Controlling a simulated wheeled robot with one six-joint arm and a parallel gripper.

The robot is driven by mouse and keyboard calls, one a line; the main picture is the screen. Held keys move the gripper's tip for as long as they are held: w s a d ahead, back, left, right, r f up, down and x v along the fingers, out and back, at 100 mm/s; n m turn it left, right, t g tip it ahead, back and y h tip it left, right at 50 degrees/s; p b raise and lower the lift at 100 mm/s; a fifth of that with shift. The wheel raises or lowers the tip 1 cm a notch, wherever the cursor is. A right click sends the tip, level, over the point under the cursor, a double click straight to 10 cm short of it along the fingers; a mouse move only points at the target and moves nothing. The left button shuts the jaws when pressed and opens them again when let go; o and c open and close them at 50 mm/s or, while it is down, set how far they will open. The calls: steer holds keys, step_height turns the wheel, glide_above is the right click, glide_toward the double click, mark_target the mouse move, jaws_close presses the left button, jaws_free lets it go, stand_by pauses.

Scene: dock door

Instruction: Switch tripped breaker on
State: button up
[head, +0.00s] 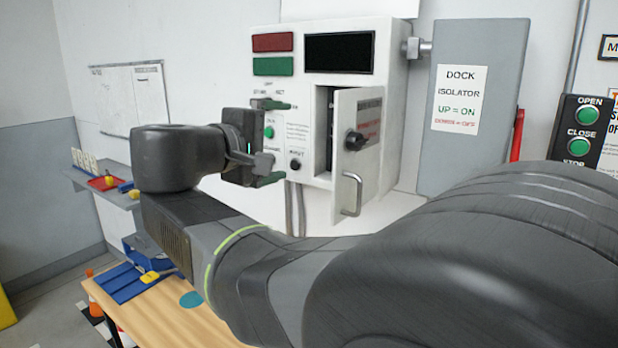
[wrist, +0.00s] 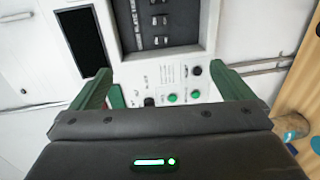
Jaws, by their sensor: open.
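The white control panel (head: 285,100) hangs on the wall in the head view. Its small compartment door (head: 362,125) stands open, with a black knob and a metal handle on it. In the wrist view the dark recess (wrist: 185,32) shows several small breaker switches (wrist: 158,20) in two columns. Which breaker is tripped, I cannot tell. My gripper (head: 271,142) is open and empty, in front of the panel left of the compartment. In the wrist view its green fingers (wrist: 168,85) stand apart, either side of the panel's buttons, below the recess as pictured.
A grey dock isolator box (head: 475,150) with a red lever (head: 517,135) is right of the panel. An open/close button station (head: 580,130) is at the far right. A wooden table (head: 150,315) stands below, and a shelf (head: 110,185) holds small items at left.

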steer(key=shift+x, duration=2.5)
